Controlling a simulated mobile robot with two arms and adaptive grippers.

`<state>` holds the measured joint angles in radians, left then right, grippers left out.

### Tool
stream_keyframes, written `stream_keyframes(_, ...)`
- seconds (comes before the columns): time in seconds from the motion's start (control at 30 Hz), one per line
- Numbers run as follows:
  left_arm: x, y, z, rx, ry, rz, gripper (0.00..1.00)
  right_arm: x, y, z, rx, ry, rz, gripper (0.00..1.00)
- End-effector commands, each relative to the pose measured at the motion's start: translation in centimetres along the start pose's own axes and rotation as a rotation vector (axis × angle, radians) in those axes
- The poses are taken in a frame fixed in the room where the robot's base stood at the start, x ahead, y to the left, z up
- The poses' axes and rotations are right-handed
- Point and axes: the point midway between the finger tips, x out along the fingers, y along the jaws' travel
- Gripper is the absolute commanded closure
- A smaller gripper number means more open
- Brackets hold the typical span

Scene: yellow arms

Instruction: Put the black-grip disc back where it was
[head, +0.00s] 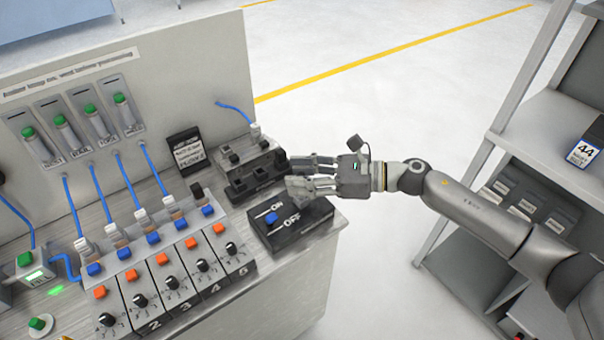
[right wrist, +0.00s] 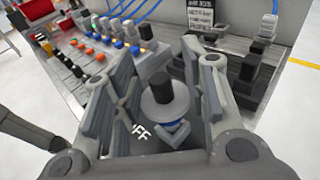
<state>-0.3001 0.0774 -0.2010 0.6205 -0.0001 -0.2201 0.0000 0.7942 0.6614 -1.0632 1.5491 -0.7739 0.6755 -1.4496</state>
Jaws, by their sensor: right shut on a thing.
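The black-grip disc (right wrist: 168,108) shows in the right wrist view as a grey round plate with a black cylindrical knob on top. It sits between the two fingers of my right gripper (right wrist: 165,95), which is shut on it. In the head view my right gripper (head: 312,176) reaches in from the right, over the back right of the bench by the black ON/OFF box (head: 291,225). The disc is hidden by the fingers there. Whether it touches a surface beneath I cannot tell. My left gripper is not in view.
Black blocks (head: 254,182) stand close to the left of my right gripper. A sign (head: 187,150) and a row of numbered switch modules (head: 178,278) are further left. A grey shelf (head: 540,130) stands at the right. The floor between bench and shelf is clear.

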Motion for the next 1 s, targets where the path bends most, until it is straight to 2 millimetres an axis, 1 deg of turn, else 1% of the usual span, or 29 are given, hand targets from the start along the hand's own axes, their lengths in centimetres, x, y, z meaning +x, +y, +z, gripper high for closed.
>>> stream_keyframes(0.03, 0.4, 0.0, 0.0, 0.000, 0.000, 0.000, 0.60, 0.0, 0.0, -0.3, 0.000, 0.000, 0.000, 0.79)
stream_keyframes(0.07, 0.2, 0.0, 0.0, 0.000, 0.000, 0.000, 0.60, 0.0, 0.0, -0.1, 0.000, 0.000, 0.000, 0.56)
stream_keyframes(0.2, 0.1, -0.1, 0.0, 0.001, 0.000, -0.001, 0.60, 0.0, 0.0, -0.1, 0.000, 0.000, 0.000, 0.39)
stream_keyframes(0.5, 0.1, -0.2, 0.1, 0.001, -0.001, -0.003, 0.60, 0.0, 0.0, -0.1, 0.000, 0.000, 0.000, 0.39)
stream_keyframes(0.67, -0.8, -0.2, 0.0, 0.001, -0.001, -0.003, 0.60, 0.0, 0.0, 0.1, 0.002, 0.001, -0.001, 0.39)
stream_keyframes(0.73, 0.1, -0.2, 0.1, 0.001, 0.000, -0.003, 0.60, -1.0, -0.1, -0.6, 0.000, 0.002, -0.004, 0.39)
stream_keyframes(0.83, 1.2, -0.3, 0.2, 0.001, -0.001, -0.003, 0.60, -2.9, -0.1, -0.8, -0.002, 0.002, -0.004, 0.39)
stream_keyframes(0.93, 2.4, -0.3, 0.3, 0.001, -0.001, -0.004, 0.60, -4.9, 0.1, -0.6, -0.002, 0.002, -0.002, 0.39)
stream_keyframes(1.0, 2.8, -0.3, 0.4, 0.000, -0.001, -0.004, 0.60, -6.4, 0.1, -0.4, 0.001, 0.003, -0.003, 0.39)
